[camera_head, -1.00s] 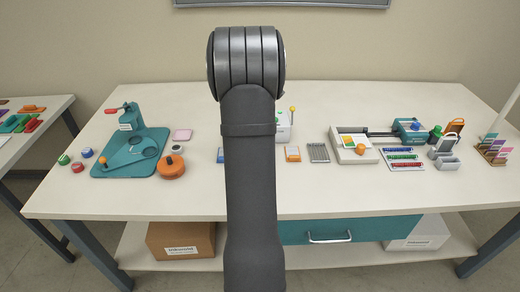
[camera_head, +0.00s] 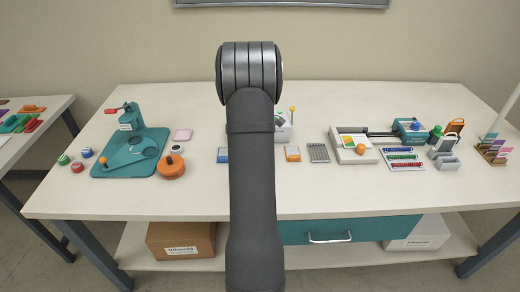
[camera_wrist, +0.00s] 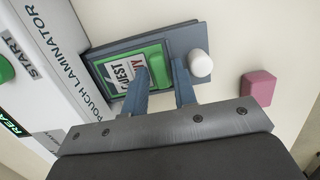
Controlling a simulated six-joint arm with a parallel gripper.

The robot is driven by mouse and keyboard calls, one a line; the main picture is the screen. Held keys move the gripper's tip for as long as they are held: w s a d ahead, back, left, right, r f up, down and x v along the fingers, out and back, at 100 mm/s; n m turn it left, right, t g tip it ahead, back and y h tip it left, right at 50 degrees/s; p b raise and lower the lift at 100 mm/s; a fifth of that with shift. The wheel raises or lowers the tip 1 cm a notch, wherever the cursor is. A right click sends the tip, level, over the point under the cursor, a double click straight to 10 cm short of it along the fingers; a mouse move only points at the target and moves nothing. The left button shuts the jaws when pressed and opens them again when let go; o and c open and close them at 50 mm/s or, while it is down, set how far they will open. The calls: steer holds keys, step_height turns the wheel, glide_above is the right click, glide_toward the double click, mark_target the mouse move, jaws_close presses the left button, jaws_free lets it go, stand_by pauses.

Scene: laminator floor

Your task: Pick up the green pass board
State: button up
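In the wrist view, the green pass board (camera_wrist: 112,78) has a green frame around a white and red card reading "GUEST". It rests on a dark grey plate (camera_wrist: 192,36) beside the laminator. My gripper (camera_wrist: 160,66) is open, its two blue-grey fingers apart. One finger overlaps the card side of the board in the picture; the other is past the board's right edge, near a white knob (camera_wrist: 201,64). I cannot tell whether either finger touches the board. In the head view my arm hides the gripper and the green board.
The pouch laminator (camera_wrist: 75,75) is close on the left in the wrist view, with a pink block (camera_wrist: 259,88) at right. In the head view, a blue board (camera_head: 223,155) and an orange board (camera_head: 292,153) lie either side of my arm.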

jaws_close()
steer(key=shift+r, duration=0.2)
